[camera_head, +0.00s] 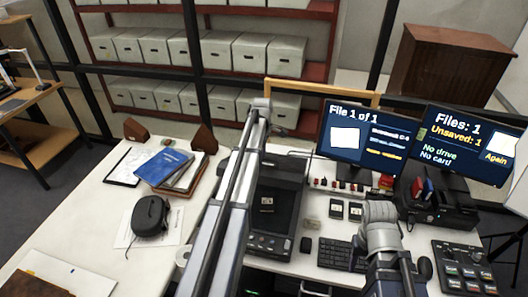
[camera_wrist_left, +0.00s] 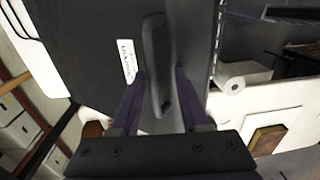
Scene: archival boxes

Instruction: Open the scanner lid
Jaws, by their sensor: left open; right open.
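The scanner (camera_head: 268,243) stands on the white desk, partly behind my left arm in the head view. In the left wrist view, a dark panel (camera_wrist_left: 85,45), which looks like the lid, fills the upper middle. It carries a white label and a raised black handle (camera_wrist_left: 155,50). My left gripper (camera_wrist_left: 161,82) is open, with one finger on each side of the handle; contact is not clear. Its fingers are hidden in the head view. My right arm shows at lower right, but its fingertips do not.
Two monitors (camera_head: 350,140) stand behind the scanner at right. A keyboard (camera_head: 340,254) and a button panel (camera_head: 465,270) lie in front. A blue book (camera_head: 163,167) and a black case (camera_head: 150,215) lie left of my left arm. Shelves of grey boxes stand behind.

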